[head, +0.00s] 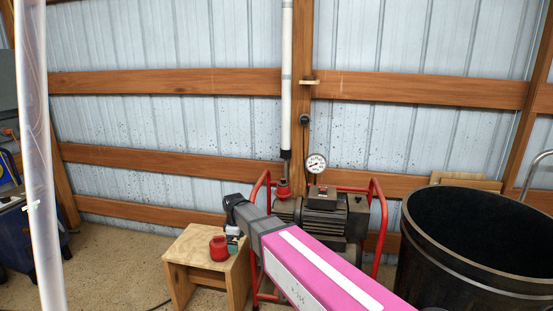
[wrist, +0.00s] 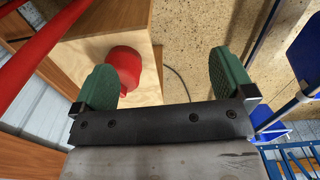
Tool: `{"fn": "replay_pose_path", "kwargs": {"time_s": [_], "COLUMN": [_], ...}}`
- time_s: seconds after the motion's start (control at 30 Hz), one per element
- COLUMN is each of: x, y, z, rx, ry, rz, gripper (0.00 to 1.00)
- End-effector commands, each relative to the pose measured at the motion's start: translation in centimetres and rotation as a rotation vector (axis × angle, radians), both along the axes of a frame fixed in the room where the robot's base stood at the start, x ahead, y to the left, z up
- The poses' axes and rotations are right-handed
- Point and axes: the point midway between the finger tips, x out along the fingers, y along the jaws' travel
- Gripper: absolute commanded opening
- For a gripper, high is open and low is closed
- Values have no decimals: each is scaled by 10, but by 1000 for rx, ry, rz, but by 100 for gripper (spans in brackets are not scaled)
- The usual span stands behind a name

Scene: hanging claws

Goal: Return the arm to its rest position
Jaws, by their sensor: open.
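My gripper (head: 234,238) is at the end of my pink arm, just above the right side of a small wooden stool. In the wrist view my gripper (wrist: 166,80) shows two green finger pads spread wide apart with nothing held between them. A red object (head: 219,248) sits on the stool top, beside the fingers. In the wrist view the red object (wrist: 125,68) lies beyond the left finger, which hides part of it.
The wooden stool (head: 178,258) stands left of a pump (head: 325,217) in a red tube frame (head: 381,222). A large black barrel (head: 450,275) is at the right. A pale pole (head: 36,150) rises at the left. Floor left of the stool (head: 120,260) is clear.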

Motion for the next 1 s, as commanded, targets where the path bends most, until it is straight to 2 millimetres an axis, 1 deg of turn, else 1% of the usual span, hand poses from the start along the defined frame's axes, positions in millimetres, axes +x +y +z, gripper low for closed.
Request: {"fn": "replay_pose_path", "kwargs": {"time_s": [0.03,0.07,0.17,0.2,0.27,0.3,0.37,0.4,0.47,0.5,0.57,0.6,0.7,0.83,0.9,1.0], "x": [-3,-4,-8,-10,-15,-20,-26,-31,-40,-46,-56,-63,-81,-100,-107,-112], "y": [-17,-27,-66,-84,-113,-131,-159,-176,-202,-219,-243,-259,-294,-327,-338,-347], "z": [-3,-5,-12,-15,-20,-23,-27,-30,-34,-37,-40,-42,-46,-51,-52,-53], "rx": [-1,-1,-1,0,0,0,1,1,1,1,2,2,2,4,5,6], "ry": [1,1,1,1,1,1,0,0,0,0,-1,-1,-2,-2,-2,-5], "rz": [-48,-81,-212,-277,-382,-451,-556,-626,-731,-801,-906,-974,-1138,-1304,-1367,-1419], "gripper": [100,100,100,100,100,100,100,100,100,100,100,100,100,100,100,100]}}
